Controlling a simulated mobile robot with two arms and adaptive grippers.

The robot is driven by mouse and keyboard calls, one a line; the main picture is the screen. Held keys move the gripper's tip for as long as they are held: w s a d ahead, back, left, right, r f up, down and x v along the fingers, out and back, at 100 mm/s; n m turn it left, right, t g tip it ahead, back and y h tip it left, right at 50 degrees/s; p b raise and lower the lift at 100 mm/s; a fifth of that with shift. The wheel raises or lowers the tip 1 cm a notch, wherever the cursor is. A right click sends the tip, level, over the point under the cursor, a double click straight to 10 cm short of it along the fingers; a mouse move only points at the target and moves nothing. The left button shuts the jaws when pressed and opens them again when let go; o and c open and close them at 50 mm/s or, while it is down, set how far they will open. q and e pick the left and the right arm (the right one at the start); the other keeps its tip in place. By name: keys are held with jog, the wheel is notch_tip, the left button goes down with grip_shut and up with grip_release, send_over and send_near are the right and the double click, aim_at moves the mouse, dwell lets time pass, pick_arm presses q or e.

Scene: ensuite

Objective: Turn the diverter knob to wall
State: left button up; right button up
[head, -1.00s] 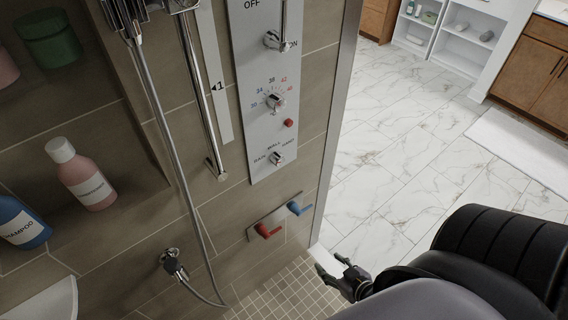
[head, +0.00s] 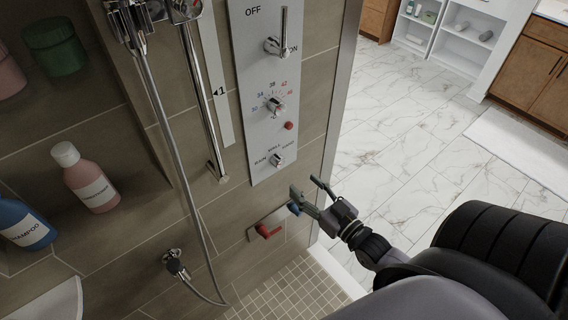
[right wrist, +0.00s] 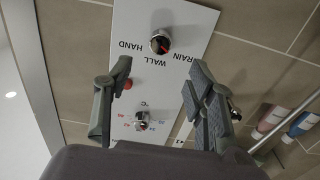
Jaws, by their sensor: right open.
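The diverter knob (head: 277,160) is a small chrome knob low on the grey control panel (head: 262,120), under the labels RAIN, WALL and HAND. In the right wrist view, which is upside down, the knob (right wrist: 161,40) shows a red mark; I cannot tell exactly which label it points at. My right gripper (head: 305,186) is open and empty, to the lower right of the knob and apart from it. In the right wrist view the knob lies beyond the gap between the fingertips (right wrist: 160,68). My left gripper is not in view.
Above the knob are a red button (head: 289,126), a temperature knob (head: 275,106) and an ON/OFF lever (head: 279,45). Red (head: 268,231) and blue (head: 294,208) handles sit below. A shower hose (head: 172,150) hangs at left. Open floor lies right.

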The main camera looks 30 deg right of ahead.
aim_at(282, 164)
jog(key=w, duration=0.3)
jog(key=w+p, duration=0.1)
jog(key=w, duration=0.6)
jog(key=shift+a, duration=0.4)
jog(key=shift+c, duration=0.2)
jog(key=c, duration=1.1)
